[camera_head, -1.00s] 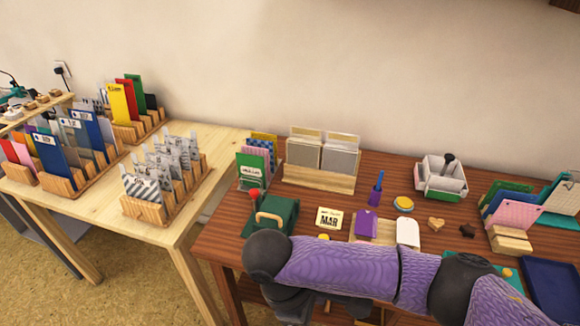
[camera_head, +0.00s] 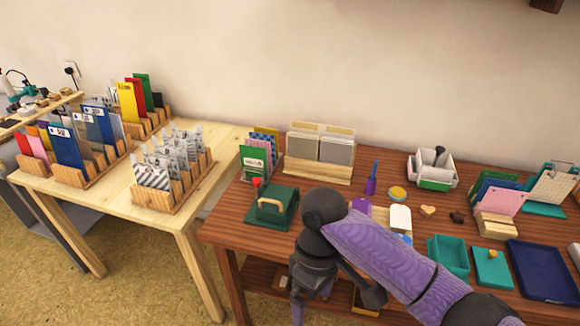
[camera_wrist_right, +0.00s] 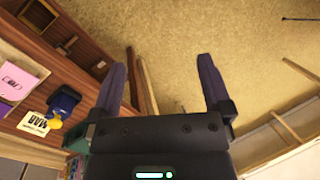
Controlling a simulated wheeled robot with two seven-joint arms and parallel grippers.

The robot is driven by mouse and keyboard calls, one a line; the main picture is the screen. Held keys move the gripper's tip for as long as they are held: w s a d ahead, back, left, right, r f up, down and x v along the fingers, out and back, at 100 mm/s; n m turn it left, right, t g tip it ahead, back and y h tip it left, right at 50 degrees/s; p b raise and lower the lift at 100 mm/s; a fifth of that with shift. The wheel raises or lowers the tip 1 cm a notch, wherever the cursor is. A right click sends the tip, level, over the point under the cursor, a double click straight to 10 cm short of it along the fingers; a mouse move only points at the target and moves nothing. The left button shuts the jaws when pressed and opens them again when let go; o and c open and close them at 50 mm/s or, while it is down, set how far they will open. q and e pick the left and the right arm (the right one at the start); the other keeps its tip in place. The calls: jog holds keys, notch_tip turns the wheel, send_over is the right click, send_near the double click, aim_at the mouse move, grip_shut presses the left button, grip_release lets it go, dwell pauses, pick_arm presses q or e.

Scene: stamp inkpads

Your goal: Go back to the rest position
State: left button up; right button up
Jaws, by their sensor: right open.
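My right arm reaches in from the lower right in the head view, bent over the front edge of the brown table (camera_head: 225,234). My right gripper (camera_wrist_right: 163,85) shows in the right wrist view with its two purple fingers wide apart. Nothing is between them, and the floor lies behind. In the head view the gripper hangs low in front of the table, below the tabletop, partly hidden by my arm. My left gripper is in neither view.
A green box with a wooden handle (camera_head: 271,206) stands left of my arm, near the table's front edge. A teal tray (camera_head: 449,256) and a dark blue tray (camera_head: 540,272) lie to the right. A pale wooden table (camera_head: 213,143) with card racks stands at left; floor is open before it.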

jog(key=w+d+f+m+t+y, duration=0.2)
jog(key=w+d+m+t+y, duration=0.2)
jog(key=w+d+m+t, duration=0.7)
jog(key=w+d+r+n+t+h, duration=0.3)
jog(key=w+d+r+t+h, duration=0.3)
jog(key=w+d+r+t, duration=0.55)
jog(key=s+f+g, duration=0.2)
jog(key=f, duration=0.4)
jog(key=s+a+f+g, duration=0.1)
jog(key=s+f+g, duration=0.1)
jog(key=f, duration=0.4)
jog(key=s+a+f+g, duration=0.1)
jog(key=s+f+g, duration=0.1)
jog(key=f, duration=0.4)
jog(key=shift+s+f+n+y, duration=0.4)
jog(key=shift+s, duration=0.4)
jog(key=s+a+f+g, duration=0.2)
jog(key=s+f+g, duration=0.2)
jog(key=s+f, duration=0.8)
jog(key=s+a+f+g, duration=0.2)
jog(key=s+f+g, duration=0.2)
jog(key=s+f, duration=0.8)
jog(key=s+a+g, duration=0.2)
jog(key=s+g, duration=0.2)
jog(key=s, duration=1.6)
jog(key=shift+s+f+y, duration=0.3)
jog(key=shift+f, duration=0.15)
